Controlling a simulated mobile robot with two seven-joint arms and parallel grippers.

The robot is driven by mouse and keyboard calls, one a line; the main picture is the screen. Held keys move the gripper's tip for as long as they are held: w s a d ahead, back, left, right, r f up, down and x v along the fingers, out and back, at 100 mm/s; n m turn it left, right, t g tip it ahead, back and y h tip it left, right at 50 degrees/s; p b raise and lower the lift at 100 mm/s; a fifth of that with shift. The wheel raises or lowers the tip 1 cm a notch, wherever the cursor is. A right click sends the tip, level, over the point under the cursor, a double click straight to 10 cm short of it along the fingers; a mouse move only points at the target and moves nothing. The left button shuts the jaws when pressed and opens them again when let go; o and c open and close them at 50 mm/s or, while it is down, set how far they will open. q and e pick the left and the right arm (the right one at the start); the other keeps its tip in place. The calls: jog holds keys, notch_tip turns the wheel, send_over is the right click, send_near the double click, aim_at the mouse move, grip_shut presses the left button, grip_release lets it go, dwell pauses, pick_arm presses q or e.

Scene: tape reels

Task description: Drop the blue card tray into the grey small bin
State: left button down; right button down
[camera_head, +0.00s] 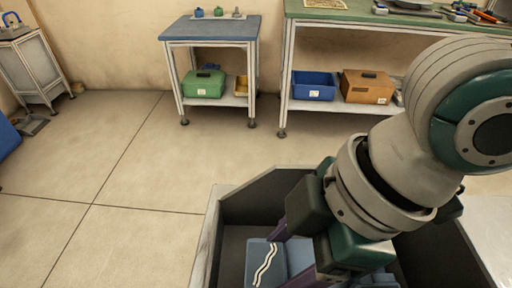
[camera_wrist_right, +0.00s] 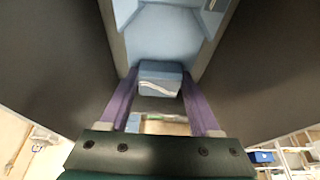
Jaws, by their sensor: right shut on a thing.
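The blue card tray (camera_head: 263,264) has white wavy lines on one face. It shows at the bottom of the head view, partly hidden by my right arm. My right gripper (camera_head: 285,252) points down into the grey bin (camera_head: 245,208) and is shut on the tray. In the right wrist view the tray (camera_wrist_right: 160,79) sits between the two purple fingers (camera_wrist_right: 160,92). The bin's dark walls stand around the gripper and tray. I cannot tell whether the tray touches the bin floor. My left gripper is not in view.
A blue-topped table (camera_head: 210,29) with a green case (camera_head: 204,84) stands at the back. A green-topped bench (camera_head: 340,15) holds a blue bin (camera_head: 314,86) and a brown box (camera_head: 367,87) below. A grey cabinet (camera_head: 38,68) stands far left. The floor between is clear.

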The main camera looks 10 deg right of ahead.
jog(key=shift+c, duration=0.5)
grip_release()
jog(key=shift+f, duration=0.15)
jog(key=shift+r, duration=0.3)
jog(key=p+v, duration=0.3)
jog(key=v, duration=0.9)
jog(key=shift+r, duration=0.3)
jog(key=shift+d, duration=0.1)
